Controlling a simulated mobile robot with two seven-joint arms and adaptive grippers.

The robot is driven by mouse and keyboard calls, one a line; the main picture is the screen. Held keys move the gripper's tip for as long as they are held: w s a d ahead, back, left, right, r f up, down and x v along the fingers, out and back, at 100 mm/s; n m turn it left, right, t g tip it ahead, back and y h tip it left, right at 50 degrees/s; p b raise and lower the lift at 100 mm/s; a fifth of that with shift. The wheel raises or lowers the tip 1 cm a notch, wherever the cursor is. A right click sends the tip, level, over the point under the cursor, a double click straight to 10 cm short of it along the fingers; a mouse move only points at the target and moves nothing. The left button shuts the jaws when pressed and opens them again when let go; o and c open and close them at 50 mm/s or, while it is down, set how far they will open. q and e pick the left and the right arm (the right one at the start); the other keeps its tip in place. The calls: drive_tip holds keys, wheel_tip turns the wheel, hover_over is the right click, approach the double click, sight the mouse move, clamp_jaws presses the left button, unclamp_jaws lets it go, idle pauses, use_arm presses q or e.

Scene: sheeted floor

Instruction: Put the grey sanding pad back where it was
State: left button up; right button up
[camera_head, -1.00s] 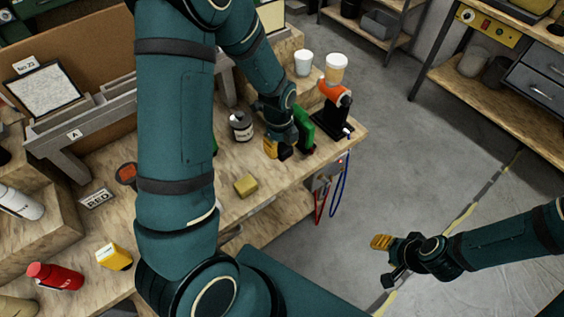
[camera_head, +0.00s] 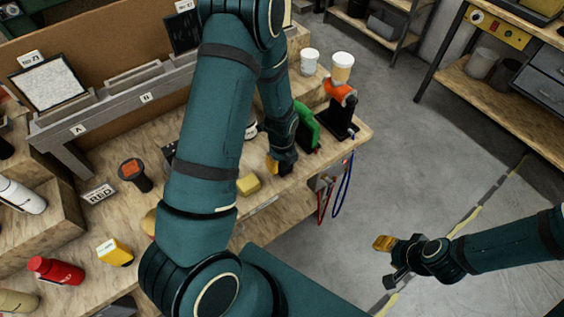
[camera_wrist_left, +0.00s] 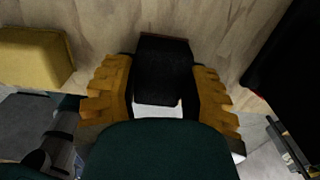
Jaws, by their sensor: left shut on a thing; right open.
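My left gripper (camera_head: 280,165) is over the front part of the workbench, just right of a yellow block (camera_head: 248,184). In the left wrist view its yellow fingers (camera_wrist_left: 162,95) are shut on a dark grey block, which looks like the sanding pad (camera_wrist_left: 165,70). The pad sits between both fingers. I cannot tell whether it touches the bench. The yellow block (camera_wrist_left: 32,55) lies left of it in that view, apart from it. In the head view the pad is mostly hidden by the gripper. My right gripper (camera_head: 386,263) is open and empty over the floor.
A green item (camera_head: 308,125) and a black stand with an orange top (camera_head: 341,110) are right of the left gripper. White cups (camera_head: 343,66) stand behind. Red and blue cords hang off the bench edge.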

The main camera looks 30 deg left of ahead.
use_arm(q)
drive_tip(key=shift+f, duration=0.1)
drive_tip(key=o, duration=1)
